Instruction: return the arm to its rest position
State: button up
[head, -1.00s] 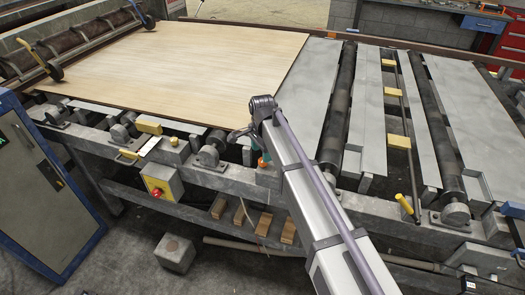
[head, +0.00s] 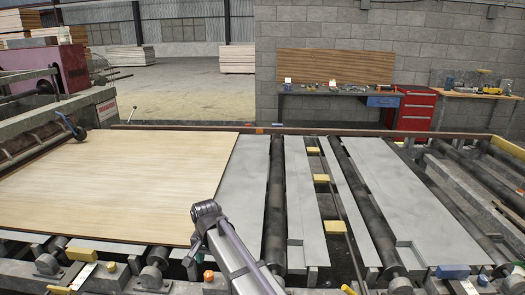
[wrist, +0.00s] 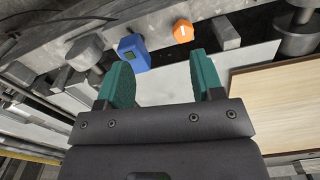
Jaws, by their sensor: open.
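My arm (head: 230,255) rises from the bottom edge of the head view, and its upper joint lies in front of the grey plates. My gripper is hidden in that view. In the wrist view my gripper (wrist: 163,75) shows two teal fingers spread apart, with nothing between them. Beyond the fingers are a blue block (wrist: 133,50) and an orange hexagonal piece (wrist: 183,30), both apart from the fingers.
A wide veneer sheet (head: 120,180) lies on the line at left; its edge also shows in the wrist view (wrist: 285,105). Dark rollers (head: 275,205) and grey plates (head: 300,210) lie right of it. A workbench (head: 335,91) and red tool cabinet (head: 413,110) stand behind.

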jog(key=s+d, duration=0.5)
jog(key=d, duration=0.7)
jog(key=s+d+n, duration=0.1)
jog(key=s+d, duration=0.4)
jog(key=d, duration=0.7)
jog(key=s+d, duration=0.5)
jog(key=d, duration=0.7)
jog(key=shift+s+d+n, duration=0.15)
jog(key=shift+n, duration=0.25)
